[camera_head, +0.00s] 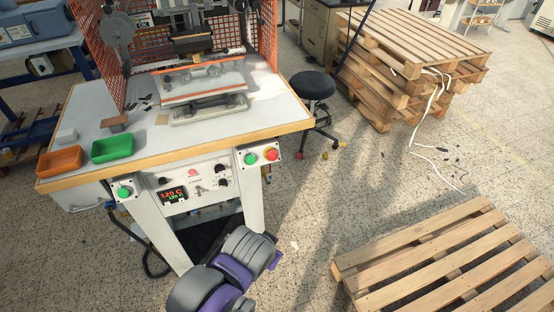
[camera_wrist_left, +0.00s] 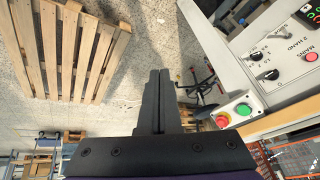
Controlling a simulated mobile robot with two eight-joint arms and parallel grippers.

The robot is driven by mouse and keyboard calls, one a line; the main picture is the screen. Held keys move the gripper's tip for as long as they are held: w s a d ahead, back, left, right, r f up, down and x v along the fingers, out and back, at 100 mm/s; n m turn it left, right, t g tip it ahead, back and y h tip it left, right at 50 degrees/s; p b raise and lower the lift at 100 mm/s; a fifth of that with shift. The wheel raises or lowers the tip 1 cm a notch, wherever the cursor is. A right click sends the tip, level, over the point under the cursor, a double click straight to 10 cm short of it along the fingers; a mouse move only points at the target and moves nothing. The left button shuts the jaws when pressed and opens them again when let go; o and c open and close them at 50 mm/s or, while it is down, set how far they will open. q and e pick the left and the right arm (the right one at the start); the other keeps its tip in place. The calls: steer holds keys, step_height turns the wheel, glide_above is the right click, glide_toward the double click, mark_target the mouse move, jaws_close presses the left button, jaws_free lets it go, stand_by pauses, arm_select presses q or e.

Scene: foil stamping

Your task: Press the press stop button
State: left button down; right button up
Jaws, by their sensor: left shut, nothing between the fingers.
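The press stop button appears to be the red button (camera_head: 271,154) on a small white box at the right front edge of the press table. A green button (camera_head: 250,158) is beside it on the same box. In the left wrist view the red button (camera_wrist_left: 222,120) and the green button (camera_wrist_left: 243,109) show right of my fingers. My left gripper (camera_wrist_left: 160,73) is shut and empty, apart from the buttons. Its fingers are not visible in the head view, where a grey and purple part of my arm shows at the bottom. My right gripper is not seen.
The press table (camera_head: 225,140) carries a green bin (camera_head: 112,149), an orange bin (camera_head: 59,162) and the stamping press (camera_head: 205,85). Another green button (camera_head: 124,192) sits at the front left. A black stool (camera_head: 313,85) and wooden pallets (camera_head: 440,260) stand to the right.

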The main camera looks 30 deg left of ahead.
mark_target(273, 156)
arm_select(q)
steer(key=w+a+r+m+t+y+b, duration=0.1)
steer(key=w+r+m+y, duration=0.2)
steer(key=w, duration=0.6)
steer(key=w+a+r+m+t+y+b, duration=0.2)
steer(key=w+r+m+y, duration=0.1)
steer(key=w, duration=0.7)
steer(key=r+y, duration=0.1)
steer(key=y, duration=0.1)
steer(key=shift+a+m+y, duration=0.15)
steer(key=shift+m+y, duration=0.15)
steer(key=shift+m, duration=0.1)
steer(key=shift+a, duration=0.1)
steer(key=x, duration=1.4)
steer(key=shift+b, duration=0.3)
